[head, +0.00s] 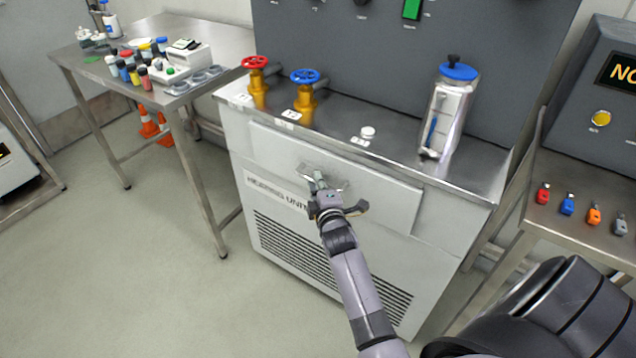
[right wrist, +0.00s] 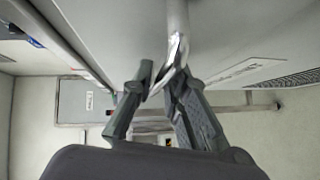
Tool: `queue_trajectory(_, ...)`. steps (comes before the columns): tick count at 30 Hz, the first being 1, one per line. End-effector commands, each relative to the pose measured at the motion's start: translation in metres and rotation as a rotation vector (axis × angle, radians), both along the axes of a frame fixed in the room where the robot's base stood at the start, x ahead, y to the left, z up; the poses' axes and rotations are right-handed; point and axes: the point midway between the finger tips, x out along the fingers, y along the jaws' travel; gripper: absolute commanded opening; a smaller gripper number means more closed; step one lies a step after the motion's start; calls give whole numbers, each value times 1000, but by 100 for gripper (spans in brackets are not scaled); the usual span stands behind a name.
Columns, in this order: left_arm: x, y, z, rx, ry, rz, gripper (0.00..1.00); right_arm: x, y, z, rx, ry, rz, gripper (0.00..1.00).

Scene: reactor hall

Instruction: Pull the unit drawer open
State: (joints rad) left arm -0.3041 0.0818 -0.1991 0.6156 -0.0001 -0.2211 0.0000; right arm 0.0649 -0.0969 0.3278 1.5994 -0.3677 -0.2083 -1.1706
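The unit drawer (head: 370,191) is the wide pale front panel near the top of the heating unit. It sits flush or nearly flush; I cannot tell whether there is a small gap. Its metal handle (head: 340,178) is partly hidden by my right gripper (head: 319,184). In the right wrist view the handle (right wrist: 178,45) comes down between the fingertips of the right gripper (right wrist: 162,85), which close in on it from both sides. My left gripper is in neither view.
The unit's steel top carries a red valve (head: 256,80), a blue valve (head: 305,92) and a clear canister (head: 448,113). A side table (head: 216,42) with bottles stands left, a steel bench (head: 563,190) right.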

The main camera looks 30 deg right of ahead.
Motion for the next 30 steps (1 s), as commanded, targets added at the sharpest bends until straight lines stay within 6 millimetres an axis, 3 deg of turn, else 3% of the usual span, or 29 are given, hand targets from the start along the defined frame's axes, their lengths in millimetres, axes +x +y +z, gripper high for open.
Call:
queue_trajectory(6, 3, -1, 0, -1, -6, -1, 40, 0, 0, 0, 0, 0, 0, 0)
queue_trajectory(30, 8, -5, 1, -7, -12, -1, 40, 0, 0, 0, 2, 0, 0, 0)
